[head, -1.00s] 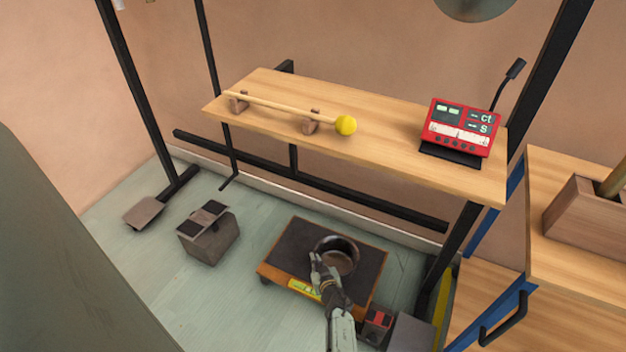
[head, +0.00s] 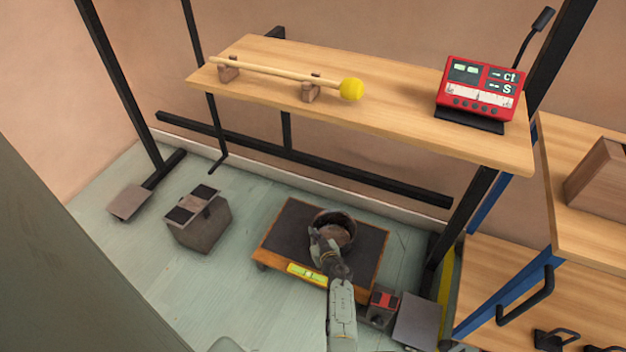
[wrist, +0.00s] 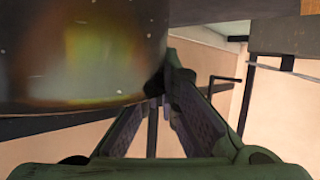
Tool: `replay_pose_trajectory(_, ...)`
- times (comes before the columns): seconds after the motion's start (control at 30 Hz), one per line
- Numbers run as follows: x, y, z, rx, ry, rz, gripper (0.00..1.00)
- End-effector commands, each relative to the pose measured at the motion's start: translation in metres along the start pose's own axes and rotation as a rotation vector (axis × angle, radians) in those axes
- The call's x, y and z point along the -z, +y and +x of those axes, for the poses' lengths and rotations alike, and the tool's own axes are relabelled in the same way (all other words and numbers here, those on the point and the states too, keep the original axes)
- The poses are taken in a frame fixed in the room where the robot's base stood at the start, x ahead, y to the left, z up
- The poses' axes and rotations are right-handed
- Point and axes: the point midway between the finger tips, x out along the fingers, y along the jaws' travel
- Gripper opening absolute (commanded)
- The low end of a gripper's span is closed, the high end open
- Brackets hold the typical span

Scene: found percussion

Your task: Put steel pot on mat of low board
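The steel pot (head: 346,222) is dark and round. In the head view it shows over the black mat (head: 282,228) of the low wooden board (head: 268,258), right of the mat's middle. My gripper (head: 318,240) is at the pot's front-left rim. In the wrist view the pot (wrist: 75,60) fills the upper left, close to the lens. My gripper's fingers (wrist: 160,90) draw together at its edge, and the pot hides part of the left finger. They look shut on the rim. I cannot tell whether the pot's base touches the mat.
A yellow level (head: 307,273) is on the board's front edge. A grey box (head: 200,222) stands to the left. A bench (head: 400,105) above carries a yellow-headed mallet (head: 351,89) and a red display (head: 478,90). A red-topped item (head: 383,300) is right of my arm.

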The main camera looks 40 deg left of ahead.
Motion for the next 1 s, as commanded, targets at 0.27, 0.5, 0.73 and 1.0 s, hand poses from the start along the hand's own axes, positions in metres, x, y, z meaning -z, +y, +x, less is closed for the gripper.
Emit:
replay_pose_trajectory(0.27,0.0020,0.0008,0.0003,0.000,0.003,-0.002,0.00)
replay_pose_trajectory(0.5,-0.0009,0.0000,0.0006,0.000,0.001,0.000,0.13)
replay_pose_trajectory(0.73,-0.0010,-0.0001,0.0005,0.000,0.001,0.000,0.25)
replay_pose_trajectory(1.0,0.0013,0.0000,-0.0005,0.000,0.001,0.000,0.25)
